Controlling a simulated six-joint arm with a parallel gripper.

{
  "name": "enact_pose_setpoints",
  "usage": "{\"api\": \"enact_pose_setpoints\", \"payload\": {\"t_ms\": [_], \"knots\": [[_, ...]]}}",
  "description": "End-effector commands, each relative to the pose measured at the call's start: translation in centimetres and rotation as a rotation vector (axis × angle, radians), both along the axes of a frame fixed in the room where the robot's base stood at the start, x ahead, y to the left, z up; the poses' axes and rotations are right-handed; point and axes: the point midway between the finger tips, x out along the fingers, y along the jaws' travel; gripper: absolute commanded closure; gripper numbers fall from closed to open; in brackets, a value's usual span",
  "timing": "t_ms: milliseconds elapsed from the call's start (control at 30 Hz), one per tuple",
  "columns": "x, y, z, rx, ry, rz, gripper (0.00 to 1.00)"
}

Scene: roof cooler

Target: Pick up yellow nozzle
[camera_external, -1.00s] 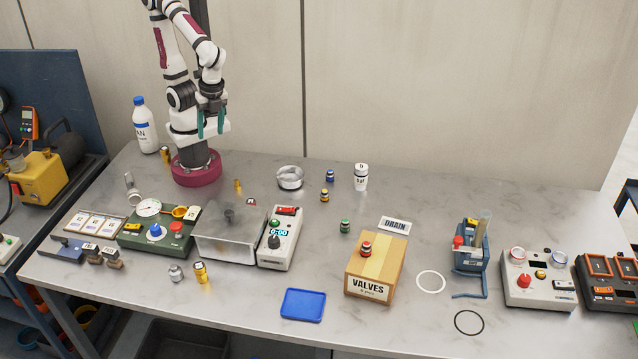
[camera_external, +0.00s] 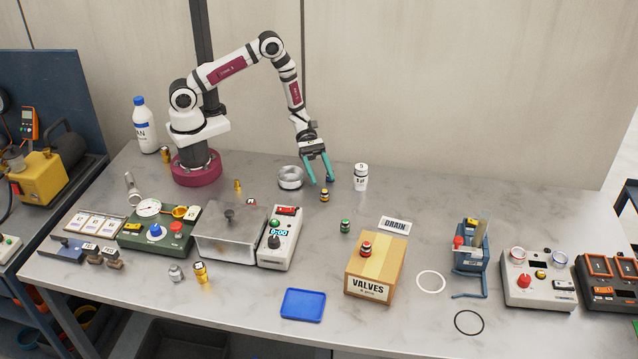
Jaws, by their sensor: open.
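The yellow nozzle (camera_external: 325,196) is a small yellow and dark piece standing upright on the grey table, right of the metal ring-shaped dish (camera_external: 290,178). My gripper (camera_external: 322,183) has green fingers that point down and are spread open, with nothing between them. The fingertips are just behind and above the yellow nozzle in the picture. I cannot tell their exact height over the table. A blue nozzle (camera_external: 330,179) is mostly hidden by the right fingertip.
A white bottle (camera_external: 361,177) stands close to the right of my gripper. A green nozzle (camera_external: 345,226) stands in front. A red nozzle (camera_external: 366,249) sits on the VALVES box (camera_external: 373,273). The table right of the white bottle is bare.

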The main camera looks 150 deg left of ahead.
Motion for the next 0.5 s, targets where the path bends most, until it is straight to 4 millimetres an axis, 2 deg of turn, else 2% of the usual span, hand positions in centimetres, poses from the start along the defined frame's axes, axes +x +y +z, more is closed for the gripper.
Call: {"api": "enact_pose_setpoints", "payload": {"t_ms": [200, 300, 500], "knots": [[3.2, -1.8, -1.4, -0.002, 0.001, -0.005, 0.41], [4.6, -2.0, -1.9, 0.001, 0.001, -0.003, 0.41], [5.1, -2.1, -2.1, 0.001, 0.001, -0.001, 0.41]]}}
